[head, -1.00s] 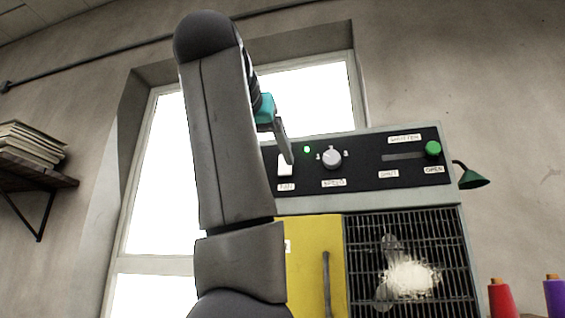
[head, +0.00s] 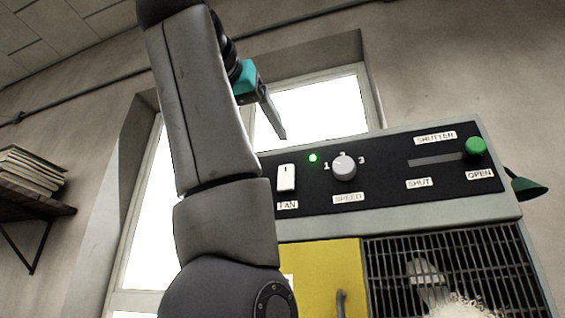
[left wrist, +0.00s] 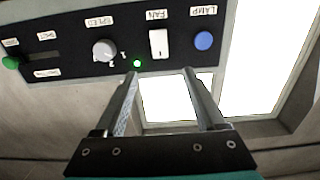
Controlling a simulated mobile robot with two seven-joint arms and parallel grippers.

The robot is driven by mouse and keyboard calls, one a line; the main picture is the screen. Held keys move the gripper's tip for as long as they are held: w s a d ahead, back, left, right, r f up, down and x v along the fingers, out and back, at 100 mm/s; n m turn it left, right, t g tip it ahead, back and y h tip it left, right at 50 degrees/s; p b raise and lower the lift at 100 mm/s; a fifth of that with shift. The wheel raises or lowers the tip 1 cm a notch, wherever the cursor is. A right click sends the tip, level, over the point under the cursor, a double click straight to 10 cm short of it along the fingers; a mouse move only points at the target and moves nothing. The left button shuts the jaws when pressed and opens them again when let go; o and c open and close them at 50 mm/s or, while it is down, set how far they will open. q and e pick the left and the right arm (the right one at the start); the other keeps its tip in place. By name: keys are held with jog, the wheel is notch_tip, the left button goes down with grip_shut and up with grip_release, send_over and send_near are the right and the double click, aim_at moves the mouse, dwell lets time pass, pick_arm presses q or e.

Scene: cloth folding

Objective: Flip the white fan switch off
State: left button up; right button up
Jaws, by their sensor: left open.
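The white fan switch (head: 287,178) sits on the black control panel above the label FAN, left of a lit green light (head: 312,158). I cannot tell for sure which way its rocker is tipped. My left gripper (head: 278,132) is above the switch, apart from it, with its fingers pointing down. In the left wrist view the switch (left wrist: 158,43) shows upside down, just beyond the two spread fingers (left wrist: 160,76), with nothing between them. My right gripper is in neither view.
The speed knob (head: 344,166) and the green shutter slider (head: 475,147) sit right of the switch. A blue lamp button (left wrist: 203,40) is beside it, hidden by my arm in the head view. A yellow door (head: 318,265) and a black grille (head: 395,250) are below.

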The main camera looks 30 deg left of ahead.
aim_at(285, 173)
pick_arm(q)
jog(key=p+x, duration=0.3)
jog(key=x, duration=0.7)
jog(key=shift+w+p, duration=0.25)
jog(key=shift+p, duration=0.05)
jog(key=shift+x, duration=0.75)
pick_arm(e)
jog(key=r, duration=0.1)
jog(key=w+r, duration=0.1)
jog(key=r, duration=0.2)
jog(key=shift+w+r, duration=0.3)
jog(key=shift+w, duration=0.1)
pick_arm(q)
jog(key=shift+c, duration=0.2)
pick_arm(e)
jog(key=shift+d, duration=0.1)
pick_arm(q)
grip_shut()
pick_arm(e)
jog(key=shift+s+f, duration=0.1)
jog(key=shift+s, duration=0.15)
